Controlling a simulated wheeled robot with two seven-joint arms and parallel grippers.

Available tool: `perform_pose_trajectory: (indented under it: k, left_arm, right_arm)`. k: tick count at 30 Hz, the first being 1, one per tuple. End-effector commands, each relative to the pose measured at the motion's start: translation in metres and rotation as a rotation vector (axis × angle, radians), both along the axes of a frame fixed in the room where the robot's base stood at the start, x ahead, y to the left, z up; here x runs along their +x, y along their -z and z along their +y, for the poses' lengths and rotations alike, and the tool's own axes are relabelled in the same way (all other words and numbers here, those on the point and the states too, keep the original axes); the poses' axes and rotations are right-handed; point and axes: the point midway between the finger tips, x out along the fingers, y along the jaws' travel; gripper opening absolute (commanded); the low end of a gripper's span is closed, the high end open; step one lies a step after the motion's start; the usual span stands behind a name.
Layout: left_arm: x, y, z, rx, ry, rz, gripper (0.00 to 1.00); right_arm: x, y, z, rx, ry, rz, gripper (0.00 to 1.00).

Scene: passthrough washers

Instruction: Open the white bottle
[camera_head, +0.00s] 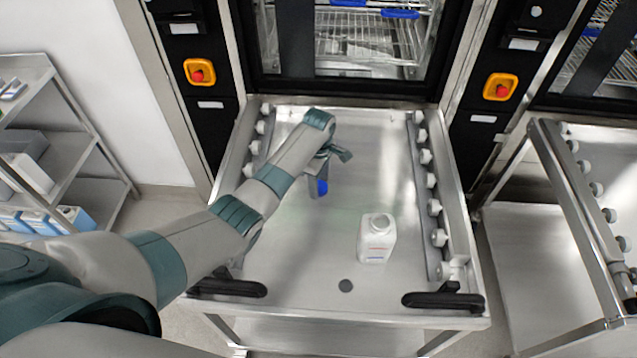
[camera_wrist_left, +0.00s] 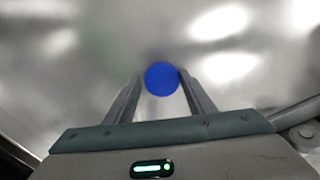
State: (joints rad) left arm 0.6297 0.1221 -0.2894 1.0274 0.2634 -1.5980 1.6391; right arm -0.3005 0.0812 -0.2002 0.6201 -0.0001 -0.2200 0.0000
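The white bottle (camera_head: 376,240) stands upright on the steel table, right of its middle. Its top is pale, with no blue cap on it; whether the neck is open is too small to tell. My left gripper (camera_head: 320,186) is left of and beyond the bottle, apart from it. Its fingers are closed on a small blue cap (camera_head: 323,187). The cap shows as a round blue disc between the fingertips (camera_wrist_left: 161,79) in the left wrist view. My right gripper is in neither view.
The steel table (camera_head: 290,270) has side rails with white rollers (camera_head: 432,207) and two black handles (camera_head: 445,299) at its front. A washer with a rack (camera_head: 365,45) stands behind. A shelf (camera_head: 75,150) stands left, another trolley (camera_head: 560,240) right. The tabletop around the bottle is clear.

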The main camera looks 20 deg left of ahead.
Motion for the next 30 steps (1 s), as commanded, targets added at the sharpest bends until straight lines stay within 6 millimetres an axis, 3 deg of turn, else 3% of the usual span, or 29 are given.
perform_pose_trajectory:
  k: [1,19,26,30]
  left_arm:
    - [-0.01,0.012,-0.001,0.0,0.001,0.025,0.62]
    - [-0.012,0.011,-0.002,0.0,0.002,0.032,0.62]
    - [-0.011,-0.007,-0.002,-0.001,0.003,0.029,0.62]
    - [-0.008,-0.031,-0.001,-0.001,0.002,0.022,0.62]
  right_arm:
    - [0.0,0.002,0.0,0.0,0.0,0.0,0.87]
    - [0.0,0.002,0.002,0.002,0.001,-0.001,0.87]
    - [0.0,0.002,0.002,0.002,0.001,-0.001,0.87]
    - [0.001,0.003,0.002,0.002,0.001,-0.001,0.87]
